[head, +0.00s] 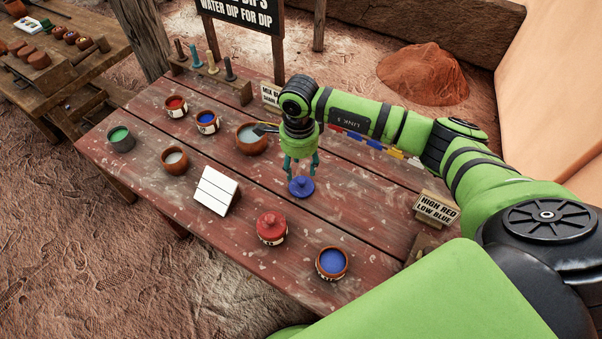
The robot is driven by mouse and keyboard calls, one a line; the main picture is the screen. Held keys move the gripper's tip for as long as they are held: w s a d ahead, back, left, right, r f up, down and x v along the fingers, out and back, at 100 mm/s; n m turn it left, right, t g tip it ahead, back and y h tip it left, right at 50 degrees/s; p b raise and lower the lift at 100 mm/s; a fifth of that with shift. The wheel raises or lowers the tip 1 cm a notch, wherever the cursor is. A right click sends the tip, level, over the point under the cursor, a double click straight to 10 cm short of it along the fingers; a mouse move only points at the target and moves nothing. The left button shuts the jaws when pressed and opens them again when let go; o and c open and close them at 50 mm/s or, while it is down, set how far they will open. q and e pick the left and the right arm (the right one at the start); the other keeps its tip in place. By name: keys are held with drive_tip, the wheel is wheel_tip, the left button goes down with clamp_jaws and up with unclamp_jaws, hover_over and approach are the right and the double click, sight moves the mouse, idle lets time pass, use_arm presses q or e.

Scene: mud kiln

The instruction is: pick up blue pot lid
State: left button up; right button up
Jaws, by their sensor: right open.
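The blue pot lid (301,187) lies on the red-brown wooden table (345,222), right of the middle of its top. It has a small raised knob. My right gripper (301,174) points straight down just above the lid, its two fingers apart on either side of the knob. I cannot tell whether the fingers touch the lid. An open pot with blue contents (332,263) stands near the front edge. My left gripper is not in view.
A red-lidded pot (271,228) stands in front of the lid. A white tile block (216,190) and several small pots, including a green one (121,138), stand to the left. A "HIGH RED LOW BLUE" sign (436,208) is at the right edge.

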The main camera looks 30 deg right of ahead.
sight(302, 180)
drive_tip(key=shift+s+f+p, duration=0.4)
drive_tip(key=shift+f+p, duration=0.35)
drive_tip(key=shift+f, duration=0.05)
drive_tip(key=f, duration=0.3)
drive_tip(key=shift+w+d+p, duration=0.2)
drive_tip(key=shift+p, duration=0.2)
drive_tip(key=shift+f, duration=0.5)
clamp_jaws()
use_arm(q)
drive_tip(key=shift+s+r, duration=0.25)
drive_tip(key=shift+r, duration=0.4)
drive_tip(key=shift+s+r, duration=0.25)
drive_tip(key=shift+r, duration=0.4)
use_arm(e)
drive_tip(key=shift+w, duration=0.1)
